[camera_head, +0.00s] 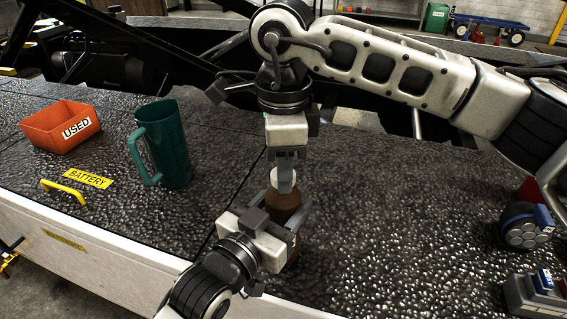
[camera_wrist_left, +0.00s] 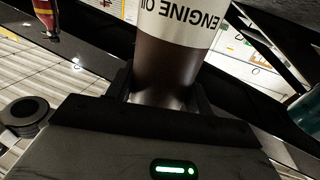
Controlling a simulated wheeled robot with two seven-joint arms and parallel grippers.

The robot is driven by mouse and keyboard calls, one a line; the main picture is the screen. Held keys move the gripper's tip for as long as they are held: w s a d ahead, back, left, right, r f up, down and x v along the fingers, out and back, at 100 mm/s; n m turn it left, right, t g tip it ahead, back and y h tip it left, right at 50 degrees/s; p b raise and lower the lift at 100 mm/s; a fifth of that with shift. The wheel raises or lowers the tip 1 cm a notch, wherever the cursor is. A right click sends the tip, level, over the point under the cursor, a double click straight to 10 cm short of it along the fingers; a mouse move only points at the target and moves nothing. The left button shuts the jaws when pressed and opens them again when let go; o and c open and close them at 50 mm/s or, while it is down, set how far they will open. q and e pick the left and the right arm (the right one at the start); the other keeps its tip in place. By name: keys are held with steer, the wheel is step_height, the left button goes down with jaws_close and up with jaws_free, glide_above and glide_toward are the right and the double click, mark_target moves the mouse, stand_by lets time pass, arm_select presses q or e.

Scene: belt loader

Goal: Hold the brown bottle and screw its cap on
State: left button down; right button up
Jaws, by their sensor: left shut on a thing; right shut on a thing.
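The brown bottle (camera_head: 286,203) stands upright on the dark bumpy surface near its front edge. My left gripper (camera_head: 288,218) is shut around its body from the front left. In the left wrist view the bottle (camera_wrist_left: 168,72) is between the fingers, with a white label reading "ENGINE OI". My right gripper (camera_head: 285,172) points straight down over the bottle's top, shut on a small pale cap (camera_head: 284,181). The cap is mostly hidden by the fingers. It is at the bottle's mouth, but I cannot tell whether it sits on the thread.
A green jug (camera_head: 168,145) stands left of the bottle. An orange bin (camera_head: 58,140) marked "USED" is at far left, with a yellow handle (camera_head: 64,191) and a "BATTERY" label nearby. Blue-and-grey tools (camera_head: 522,228) lie at the right edge. The surface between bottle and tools is clear.

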steer(key=o, duration=1.1)
steer(key=shift+o, duration=0.2)
steer(key=shift+r, duration=0.1)
step_height(320, 180, up, 12)
arm_select(q)
steer(key=c, duration=0.5)
jaws_free()
steer(key=shift+s, duration=0.1)
